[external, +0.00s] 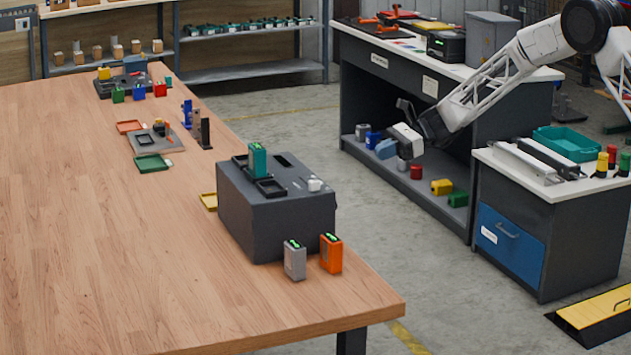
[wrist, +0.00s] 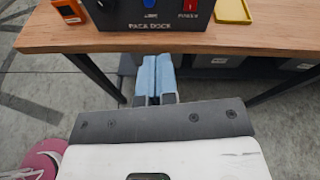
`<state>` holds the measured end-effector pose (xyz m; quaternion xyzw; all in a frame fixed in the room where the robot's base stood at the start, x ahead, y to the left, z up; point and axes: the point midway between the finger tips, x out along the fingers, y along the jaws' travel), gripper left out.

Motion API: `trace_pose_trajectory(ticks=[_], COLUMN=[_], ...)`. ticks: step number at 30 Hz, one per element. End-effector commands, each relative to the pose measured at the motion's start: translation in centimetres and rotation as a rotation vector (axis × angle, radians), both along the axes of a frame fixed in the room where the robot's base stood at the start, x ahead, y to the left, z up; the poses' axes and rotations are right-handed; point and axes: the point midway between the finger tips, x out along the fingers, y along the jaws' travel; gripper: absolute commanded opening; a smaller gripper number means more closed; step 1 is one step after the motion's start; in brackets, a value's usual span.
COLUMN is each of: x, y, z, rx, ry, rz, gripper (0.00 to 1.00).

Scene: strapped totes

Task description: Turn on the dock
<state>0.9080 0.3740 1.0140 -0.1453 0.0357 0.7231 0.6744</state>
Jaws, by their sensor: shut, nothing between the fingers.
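The dock (external: 275,215) is a dark grey box on the right part of the wooden table, with a teal pack (external: 258,160) standing upright in one slot. In the wrist view, its front face (wrist: 120,12) carries the lettering "PACK DOCK", a blue part (wrist: 153,8) and a red power switch (wrist: 190,9). The switch is cut by the picture's top, so its position cannot be told. My gripper (external: 384,149) is off the table over the aisle, apart from the dock. Its blue-tipped fingers (wrist: 155,78) are together and empty, pointing towards the table edge.
A grey pack (external: 294,260) and an orange pack (external: 331,254) stand beside the dock. A yellow tray (external: 209,201) lies behind it. The table's edge (wrist: 140,42) lies between my fingers and the dock face. A workbench (external: 460,85) stands behind my gripper.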

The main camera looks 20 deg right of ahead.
Motion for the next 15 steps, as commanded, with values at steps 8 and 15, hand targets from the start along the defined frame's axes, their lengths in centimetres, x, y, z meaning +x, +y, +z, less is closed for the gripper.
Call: trace_pose_trajectory(ticks=[8,15], x=[3.4,4.9], y=[2.7,3.8], z=[-3.7,-5.4], rx=[0.083,0.126], ry=[0.094,0.14], rz=[-0.048,-0.073], gripper=[0.0,0.0])
